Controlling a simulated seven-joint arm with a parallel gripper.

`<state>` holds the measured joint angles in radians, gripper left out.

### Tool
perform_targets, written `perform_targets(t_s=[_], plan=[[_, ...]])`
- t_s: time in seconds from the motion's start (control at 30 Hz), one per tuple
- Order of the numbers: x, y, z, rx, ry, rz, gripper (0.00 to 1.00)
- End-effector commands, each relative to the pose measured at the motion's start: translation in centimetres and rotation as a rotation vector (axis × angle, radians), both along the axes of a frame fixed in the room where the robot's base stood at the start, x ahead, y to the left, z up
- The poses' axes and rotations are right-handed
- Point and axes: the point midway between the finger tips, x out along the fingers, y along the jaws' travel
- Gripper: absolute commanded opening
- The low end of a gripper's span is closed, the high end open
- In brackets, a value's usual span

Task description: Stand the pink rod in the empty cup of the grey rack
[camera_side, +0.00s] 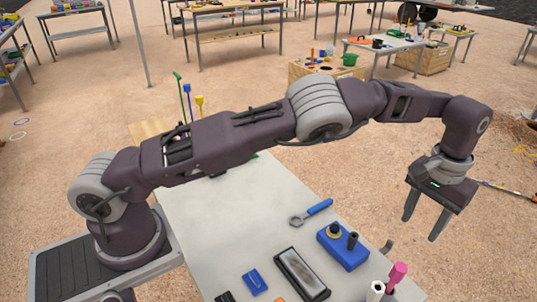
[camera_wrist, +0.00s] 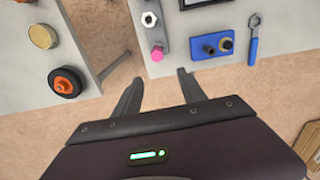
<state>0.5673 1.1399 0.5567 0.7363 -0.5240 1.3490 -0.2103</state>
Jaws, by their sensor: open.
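The pink rod (camera_side: 398,272) stands tilted near the table's front right edge; in the wrist view its pink end (camera_wrist: 157,52) shows at the near end of the grey rack (camera_wrist: 145,36). I cannot tell what holds its lower end. A white-rimmed cup (camera_side: 377,287) is beside it, and it also shows in the wrist view (camera_wrist: 149,19). Most of the rack is cut off or hidden in the side view. My gripper (camera_side: 422,228) is open and empty, above and beyond the table edge; in the wrist view its fingers (camera_wrist: 157,92) point toward the rod, apart from it.
A blue block (camera_side: 343,246) with two dark fittings and a blue-handled wrench (camera_side: 318,208) lie near the rack. A dark tray (camera_side: 302,274) is to the left. A second surface with an orange-and-black wheel (camera_wrist: 66,82) lies across a gap. Floor is clear under my gripper.

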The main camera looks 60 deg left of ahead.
Motion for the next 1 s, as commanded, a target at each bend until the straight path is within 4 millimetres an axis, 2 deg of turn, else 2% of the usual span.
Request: perform_targets(t_s=[0.07,0.1,0.17,0.2,0.27,0.3,0.37,0.4,0.47,0.5,0.6,0.7,0.8,1.0], plan=[[0.5,2.6,4.5,-0.04,-0.029,0.058,0.48],[0.3,4.4,7.3,-0.066,-0.047,0.091,0.48],[-0.9,7.4,11.7,-0.108,-0.075,0.134,0.48],[-2.2,9.4,14.3,-0.133,-0.095,0.155,0.48],[-5.1,12.1,18.0,-0.165,-0.129,0.171,0.48],[-7.4,13.7,20.0,-0.182,-0.154,0.174,0.48],[-11.6,15.8,22.5,-0.199,-0.197,0.167,0.48],[-14.7,17.0,23.6,-0.201,-0.229,0.154,0.48],[-19.5,18.5,24.3,-0.188,-0.282,0.126,0.48],[-22.7,19.2,24.2,-0.171,-0.317,0.103,0.48],[-29.2,20.6,22.6,-0.104,-0.397,0.049,0.48],[-33.2,21.4,20.3,-0.035,-0.454,0.01,0.48],[-35.1,21.9,18.7,0.008,-0.479,-0.009,0.48],[-35.6,22.0,18.3,0.02,-0.483,-0.015,0.48]])
